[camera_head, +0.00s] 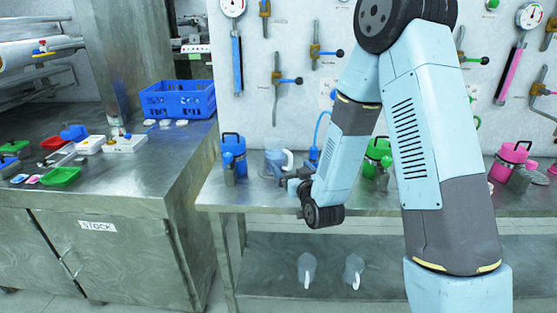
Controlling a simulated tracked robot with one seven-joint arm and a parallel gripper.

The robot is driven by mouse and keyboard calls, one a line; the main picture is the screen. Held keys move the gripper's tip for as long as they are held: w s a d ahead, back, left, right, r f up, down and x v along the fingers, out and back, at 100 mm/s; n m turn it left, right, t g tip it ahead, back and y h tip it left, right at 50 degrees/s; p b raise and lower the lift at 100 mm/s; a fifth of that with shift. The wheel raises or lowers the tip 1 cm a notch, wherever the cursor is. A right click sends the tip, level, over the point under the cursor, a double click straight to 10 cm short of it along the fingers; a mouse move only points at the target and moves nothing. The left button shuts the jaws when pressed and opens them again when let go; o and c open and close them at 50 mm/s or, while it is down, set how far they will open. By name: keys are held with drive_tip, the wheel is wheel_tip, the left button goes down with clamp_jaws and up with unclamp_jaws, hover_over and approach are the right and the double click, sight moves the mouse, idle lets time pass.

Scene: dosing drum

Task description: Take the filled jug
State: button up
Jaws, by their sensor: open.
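A translucent grey jug with a pale handle (288,160) stands upright on the metal bench, right of a blue drum (233,150). Its contents are too small to make out. My gripper (287,182) is open, at the end of my arm, just in front of and below the jug's handle side. I cannot tell whether its fingers touch the jug. Two similar pale jugs stand on the lower shelf, a left one (307,270) and a right one (354,270).
A green drum (378,155) and a pink drum (511,160) stand further right on the bench (225,197). Valves and tubes hang on the wall behind. At left, a stock cabinet (100,240) carries a blue crate (178,99) and small trays. My arm hides part of the bench.

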sight(279, 151)
drive_tip(key=x, duration=1.3)
drive_tip(key=shift+w+a+f, duration=0.1)
drive_tip(key=shift+w, duration=0.25)
drive_tip(key=shift+c, duration=0.3)
drive_tip(key=c, duration=1.2)
